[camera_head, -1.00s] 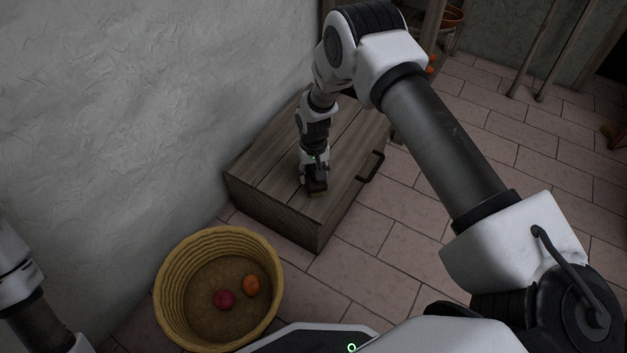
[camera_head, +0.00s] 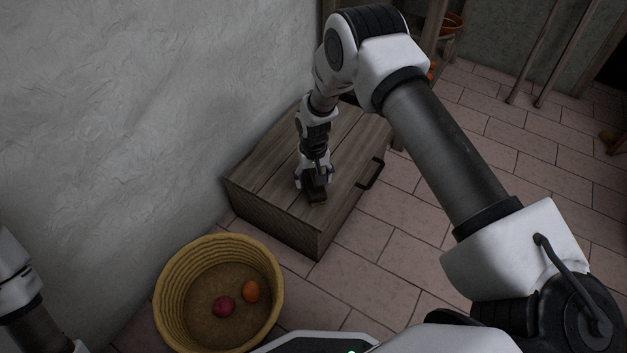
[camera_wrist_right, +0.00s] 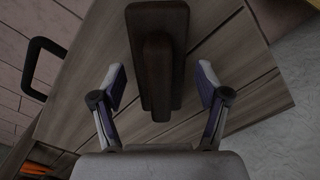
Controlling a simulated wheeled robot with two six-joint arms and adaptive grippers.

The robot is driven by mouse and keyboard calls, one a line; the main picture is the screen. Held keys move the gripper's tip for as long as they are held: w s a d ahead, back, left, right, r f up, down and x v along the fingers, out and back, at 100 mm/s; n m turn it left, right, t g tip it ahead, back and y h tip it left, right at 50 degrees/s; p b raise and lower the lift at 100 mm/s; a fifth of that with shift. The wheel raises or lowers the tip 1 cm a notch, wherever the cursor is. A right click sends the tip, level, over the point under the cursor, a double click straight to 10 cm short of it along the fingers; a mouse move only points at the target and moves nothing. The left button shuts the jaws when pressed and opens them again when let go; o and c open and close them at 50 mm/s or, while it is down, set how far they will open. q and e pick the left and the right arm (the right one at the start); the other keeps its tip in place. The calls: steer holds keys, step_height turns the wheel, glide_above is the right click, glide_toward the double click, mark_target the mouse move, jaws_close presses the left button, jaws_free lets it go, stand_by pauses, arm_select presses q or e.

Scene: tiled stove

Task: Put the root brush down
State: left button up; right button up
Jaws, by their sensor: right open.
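The root brush (camera_wrist_right: 157,60) is a dark brown block with a raised grip. It lies on the wooden chest's lid (camera_head: 262,172), and in the head view the brush (camera_head: 316,196) shows small at the lid's front part. My right gripper (camera_head: 314,182) is over it, pointing down. In the right wrist view the gripper (camera_wrist_right: 160,85) is open, with one finger on each side of the brush and a visible gap to both. My left arm shows at the lower left edge of the head view, but its gripper is out of view.
A yellow wicker basket (camera_head: 172,318) with a red (camera_head: 224,307) and an orange round thing (camera_head: 251,292) stands on the floor before the chest. The chest has a black handle (camera_head: 371,173). A rough grey wall (camera_head: 130,110) borders the left.

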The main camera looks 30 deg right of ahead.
mark_target(314, 173)
step_height(314, 173, up, 10)
steer(key=p, duration=0.3)
steer(key=shift+p, duration=0.4)
steer(key=s+f, duration=0.2)
steer(key=s+a+f, duration=0.1)
steer(key=s, duration=0.1)
steer(key=s+f, duration=0.2)
steer(key=s, duration=0.1)
steer(key=shift+s+a+f, duration=0.1)
steer(key=shift+a+f, duration=0.1)
steer(key=shift+f, duration=0.15)
steer(key=s+a+f+n, duration=0.1)
steer(key=s, duration=1.2)
steer(key=s+a+f+n, duration=0.1)
steer(key=s, duration=1.1)
steer(key=shift+s+f, duration=0.25)
steer(key=shift+s, duration=0.15)
steer(key=shift+r, duration=0.1)
